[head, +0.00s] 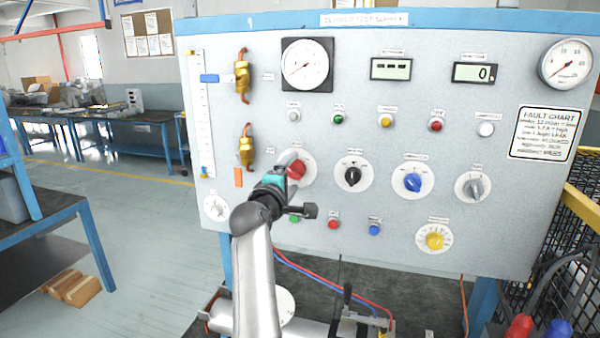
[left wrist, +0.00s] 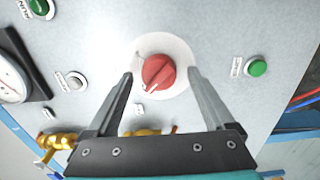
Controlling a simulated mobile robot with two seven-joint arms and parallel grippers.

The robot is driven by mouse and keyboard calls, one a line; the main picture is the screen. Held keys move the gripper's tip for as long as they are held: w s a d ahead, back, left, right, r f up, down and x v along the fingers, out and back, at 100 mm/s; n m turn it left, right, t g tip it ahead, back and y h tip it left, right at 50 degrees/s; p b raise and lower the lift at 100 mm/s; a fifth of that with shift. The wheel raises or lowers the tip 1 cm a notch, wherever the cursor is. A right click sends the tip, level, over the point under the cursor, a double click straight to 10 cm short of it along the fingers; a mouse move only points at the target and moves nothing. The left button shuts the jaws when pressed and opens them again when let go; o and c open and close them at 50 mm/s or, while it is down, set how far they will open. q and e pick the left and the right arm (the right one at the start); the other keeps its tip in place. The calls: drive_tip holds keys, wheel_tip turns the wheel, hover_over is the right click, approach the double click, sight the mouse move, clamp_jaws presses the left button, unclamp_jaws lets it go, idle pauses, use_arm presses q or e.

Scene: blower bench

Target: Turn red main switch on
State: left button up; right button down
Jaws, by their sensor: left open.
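The red main switch (head: 297,169) is a round red knob on a pale dial plate, at the left of the knob row on the grey panel (head: 340,120). In the left wrist view the red knob (left wrist: 158,72) sits between the fingertips, with a pale pointer mark toward its lower edge. My left gripper (left wrist: 160,74) is open, with one finger on each side of the knob. I cannot tell whether the fingers touch it. In the head view my left gripper (head: 290,180) covers part of the switch. My right gripper is not in view.
Black (head: 352,174), blue (head: 412,182) and grey (head: 473,187) knobs stand to the right, and a yellow knob (head: 434,241) lower right. A green button (left wrist: 258,68) is close to the gripper. Brass valves (head: 245,152) are on the panel's left.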

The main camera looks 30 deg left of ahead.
use_arm(q)
drive_tip(key=shift+w+a, duration=0.1)
drive_tip(key=shift+w, duration=0.2)
drive_tip(key=shift+r, duration=0.1)
drive_tip(key=shift+s, duration=0.1)
drive_tip(key=shift+c, duration=0.7)
drive_tip(key=c, duration=1.2)
